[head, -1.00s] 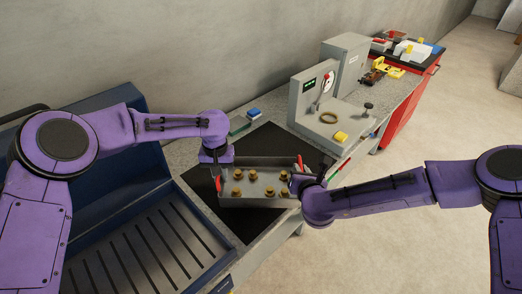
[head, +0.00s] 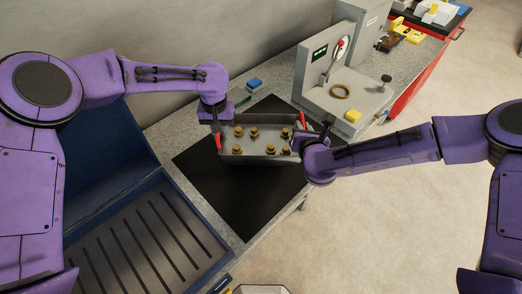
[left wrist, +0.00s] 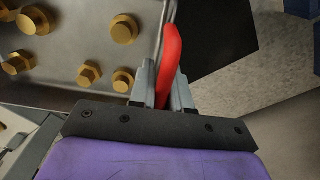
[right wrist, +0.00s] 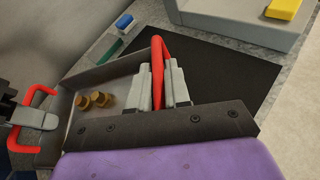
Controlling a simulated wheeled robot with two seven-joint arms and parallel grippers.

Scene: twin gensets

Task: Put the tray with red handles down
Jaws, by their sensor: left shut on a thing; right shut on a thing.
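The grey metal tray (head: 262,152) with red handles holds several brass bolts (head: 254,132) and shows over the black mat (head: 235,190) on the bench. My left gripper (head: 217,130) is shut on the tray's left red handle (head: 219,142); the left wrist view shows that handle (left wrist: 171,60) between its fingers. My right gripper (head: 304,138) is shut on the right red handle (head: 302,120); the right wrist view shows that handle (right wrist: 158,70) between its fingers. The tray looks about level. I cannot tell whether its underside touches the mat.
A grey test stand (head: 350,98) with a brass ring and yellow block stands right of the mat. A blue block (head: 254,84) lies behind the tray. A dark blue slotted bin (head: 150,240) is at the left. The mat's front part is bare.

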